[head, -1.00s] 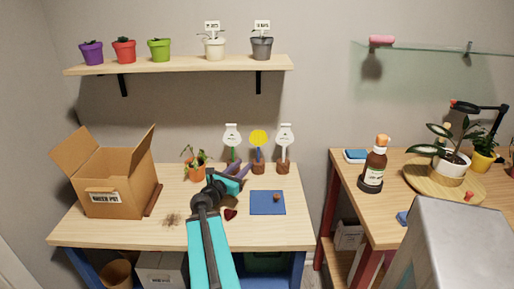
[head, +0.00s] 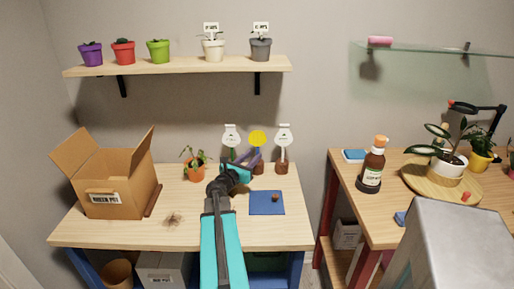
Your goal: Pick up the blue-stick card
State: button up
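The blue-stick card is a round yellow card (head: 257,138) on a blue stick. It stands upright in a small brown pot on the left table, the middle one of three such cards. A white card (head: 231,136) on a green stick stands to its left and another white card (head: 284,135) to its right. My gripper (head: 252,159) is just in front of the yellow card, with its dark purple fingers apart at stick height. The fingers hide part of the blue stick. I cannot tell whether they touch it. The card is not lifted.
A leafy plant in a terracotta pot (head: 195,172) stands left of my gripper. A blue mat (head: 267,209) with a small brown thing lies in front. An open cardboard box (head: 118,183) is at the left. A shelf (head: 180,66) with several pots hangs above.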

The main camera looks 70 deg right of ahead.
jog(key=shift+s+d+f+p, duration=0.15)
jog(key=shift+d+p, duration=0.1)
jog(key=shift+d, duration=0.6)
jog(key=shift+s+d+r+p, duration=0.1)
jog(key=shift+d+p, duration=0.2)
jog(key=shift+d, duration=0.6)
jog(key=shift+s+d+f+p, duration=0.15)
jog(key=shift+d+p, duration=0.1)
jog(key=shift+d, duration=0.6)
jog(key=shift+r, duration=0.1)
grip_shut()
